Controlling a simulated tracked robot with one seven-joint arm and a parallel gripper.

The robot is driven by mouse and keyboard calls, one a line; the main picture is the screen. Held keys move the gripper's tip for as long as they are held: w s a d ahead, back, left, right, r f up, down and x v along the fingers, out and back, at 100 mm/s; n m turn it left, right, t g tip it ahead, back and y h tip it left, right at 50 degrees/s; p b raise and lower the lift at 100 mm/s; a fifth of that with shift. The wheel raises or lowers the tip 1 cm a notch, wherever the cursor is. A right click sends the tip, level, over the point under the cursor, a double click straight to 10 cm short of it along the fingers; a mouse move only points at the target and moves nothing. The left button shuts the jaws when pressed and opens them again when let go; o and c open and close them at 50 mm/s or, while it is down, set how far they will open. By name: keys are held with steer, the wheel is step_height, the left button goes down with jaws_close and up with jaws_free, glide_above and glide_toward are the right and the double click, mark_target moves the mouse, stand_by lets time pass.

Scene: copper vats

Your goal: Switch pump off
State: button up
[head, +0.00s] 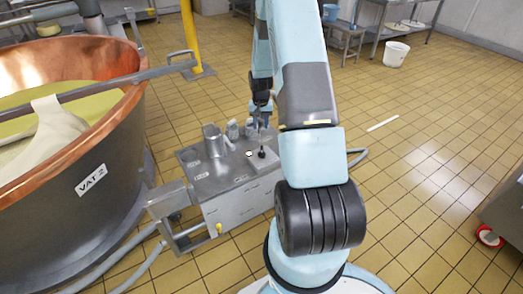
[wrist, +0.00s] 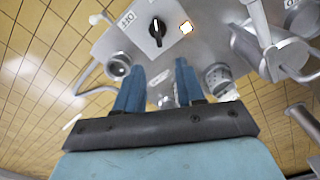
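The pump unit (head: 228,205) is a grey metal box on the floor beside the vat. On its top is a black rotary knob (head: 262,153), which also shows in the wrist view (wrist: 157,29) on a pale plate with a small label at its left. A bright lit lamp (wrist: 186,28) sits right of the knob, and shows white in the head view (head: 249,155). My gripper (wrist: 158,72) is open and empty, its two blue fingers apart. The knob lies beyond the fingertips, untouched. In the head view my gripper (head: 262,116) is above the unit's far side, partly hidden by my arm.
Metal pipe fittings (head: 215,141) stand up from the unit's top near my gripper. The copper vat marked VAT 2 (head: 104,175) is at the left. A yellow post (head: 191,35) stands behind. Tiled floor (head: 400,150) at the right is mostly clear. A white bucket (head: 396,54) stands farther back.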

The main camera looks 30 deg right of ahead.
mark_target(262, 149)
steer(key=f, duration=1.6)
steer(key=shift+d, duration=0.25)
steer(key=shift+c, duration=0.2)
jaws_close()
